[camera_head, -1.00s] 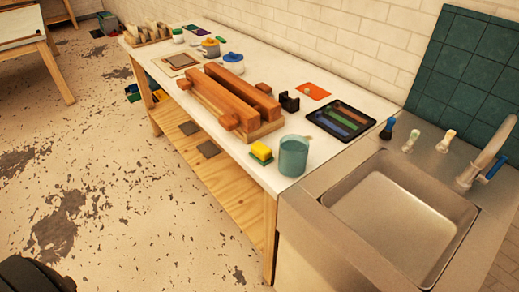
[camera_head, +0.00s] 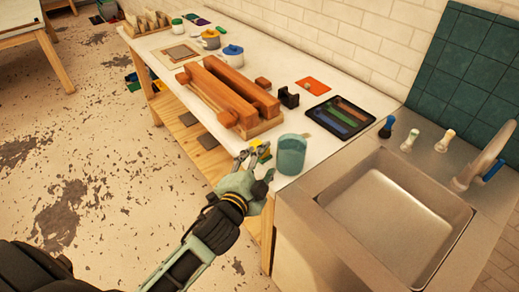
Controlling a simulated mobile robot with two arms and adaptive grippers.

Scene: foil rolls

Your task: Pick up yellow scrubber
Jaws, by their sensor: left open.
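The yellow scrubber (camera_head: 265,147) lies near the front edge of the white table, left of the teal mug (camera_head: 291,154). It is mostly hidden behind my left gripper, with only small bits of yellow and green showing. My left gripper (camera_head: 253,158) is open, its fingers reaching toward the scrubber from the front. I cannot tell whether the fingers touch it. My right gripper is not in view.
The mug stands close to the right of the gripper. Wooden blocks (camera_head: 228,94) lie behind it. A black tray (camera_head: 340,117) with coloured strips and a tape dispenser (camera_head: 288,97) are farther back. The metal sink (camera_head: 398,208) is at the right.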

